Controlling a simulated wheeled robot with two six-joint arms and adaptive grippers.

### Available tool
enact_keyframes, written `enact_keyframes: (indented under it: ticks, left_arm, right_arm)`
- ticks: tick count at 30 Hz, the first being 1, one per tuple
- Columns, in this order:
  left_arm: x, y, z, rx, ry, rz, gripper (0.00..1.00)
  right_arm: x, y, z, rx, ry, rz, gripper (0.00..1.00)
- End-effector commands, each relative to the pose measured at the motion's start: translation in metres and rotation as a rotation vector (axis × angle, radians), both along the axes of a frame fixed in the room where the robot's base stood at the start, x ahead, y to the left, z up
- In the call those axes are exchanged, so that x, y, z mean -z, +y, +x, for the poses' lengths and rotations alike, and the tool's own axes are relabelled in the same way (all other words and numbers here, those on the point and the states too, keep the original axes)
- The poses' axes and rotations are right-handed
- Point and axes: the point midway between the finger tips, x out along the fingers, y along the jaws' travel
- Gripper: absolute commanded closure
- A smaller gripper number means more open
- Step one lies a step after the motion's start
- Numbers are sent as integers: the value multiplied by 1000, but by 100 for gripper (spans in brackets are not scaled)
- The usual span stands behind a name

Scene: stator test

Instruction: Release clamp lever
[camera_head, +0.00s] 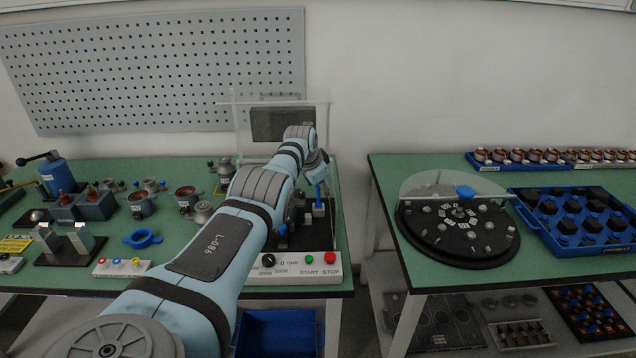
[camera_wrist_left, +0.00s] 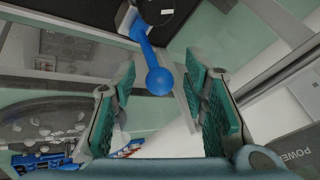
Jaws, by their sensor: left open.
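The clamp lever, a blue bar with a round ball end, shows in the wrist view (camera_wrist_left: 157,79) between the two finger pads, with clear space on both sides of the ball. In the head view a blue upright part (camera_head: 318,191), which looks like the same lever, stands on the test stand below my wrist. My left gripper (camera_wrist_left: 160,64) is open around the lever and holds nothing. In the head view my left arm reaches over the stand and hides much of it. My right gripper is not in view.
A clear guard panel (camera_head: 240,135) stands behind the stand. A control box (camera_head: 292,266) with knob, START and STOP buttons is at the front.

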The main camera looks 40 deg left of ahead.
Motion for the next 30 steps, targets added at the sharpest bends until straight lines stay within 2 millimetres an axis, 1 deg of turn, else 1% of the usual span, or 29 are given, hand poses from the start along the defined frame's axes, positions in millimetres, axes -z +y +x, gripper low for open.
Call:
enact_keyframes:
  ticks: [4, 8, 15, 18, 30]
  left_arm:
    - [-8, 2, -2, -6, -3, 1, 60]
    - [-18, -2, -10, -2, 0, 3, 60]
    - [-54, -12, -31, 1, 1, 1, 60]
    - [-62, -14, -36, 1, 1, 0, 60]
    - [-63, -15, -36, 0, 1, -1, 60]
  right_arm:
    - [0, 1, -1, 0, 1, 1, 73]
    - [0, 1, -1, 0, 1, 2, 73]
    - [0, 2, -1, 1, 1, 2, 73]
    - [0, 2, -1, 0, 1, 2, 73]
    - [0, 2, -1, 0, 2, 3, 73]
